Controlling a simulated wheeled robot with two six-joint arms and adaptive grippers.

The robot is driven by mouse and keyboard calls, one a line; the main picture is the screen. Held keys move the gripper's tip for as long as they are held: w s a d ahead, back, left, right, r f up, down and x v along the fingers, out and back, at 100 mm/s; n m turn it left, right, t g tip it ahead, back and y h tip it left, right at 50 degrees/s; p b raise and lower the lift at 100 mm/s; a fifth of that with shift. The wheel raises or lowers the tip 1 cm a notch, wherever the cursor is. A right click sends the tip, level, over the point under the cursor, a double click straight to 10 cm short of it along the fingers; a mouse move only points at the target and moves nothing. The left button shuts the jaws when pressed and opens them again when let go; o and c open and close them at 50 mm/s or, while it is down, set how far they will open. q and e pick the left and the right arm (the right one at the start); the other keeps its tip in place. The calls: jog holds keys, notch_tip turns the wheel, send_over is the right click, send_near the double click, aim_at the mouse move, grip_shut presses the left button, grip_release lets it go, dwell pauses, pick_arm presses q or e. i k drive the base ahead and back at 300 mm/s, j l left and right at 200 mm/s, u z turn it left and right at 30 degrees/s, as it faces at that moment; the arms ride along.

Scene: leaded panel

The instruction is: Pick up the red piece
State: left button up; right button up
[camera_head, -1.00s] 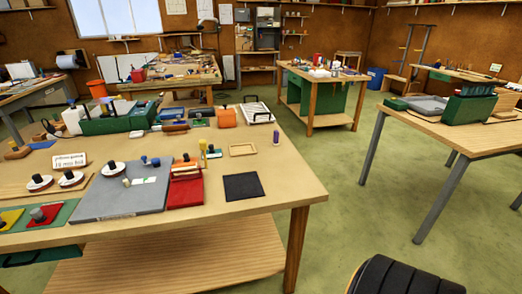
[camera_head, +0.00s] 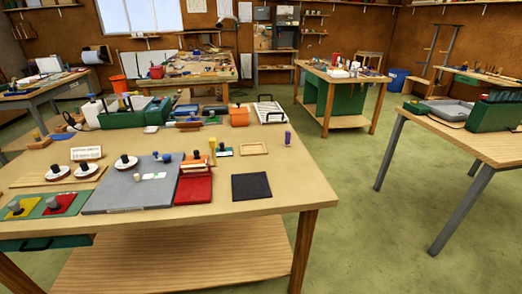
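A red piece (camera_head: 59,204) with a dark grey knob lies on a green mat (camera_head: 35,212) at the front left of the near workbench. A yellow piece (camera_head: 18,209) with a similar knob lies beside it, to its left. A larger flat red block (camera_head: 194,189) lies further right on the bench, right of a grey board (camera_head: 128,193). The frames do not show which red thing is the task's own. Neither of my grippers is in view.
The near workbench (camera_head: 275,200) also carries white discs with knobs (camera_head: 57,172), a black square pad (camera_head: 251,187), a wooden tray (camera_head: 253,149) and a green box (camera_head: 135,114). Another table (camera_head: 455,138) stands at right. Green floor (camera_head: 385,215) between them is clear.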

aim_at(60, 204)
jog(key=u, duration=1.55)
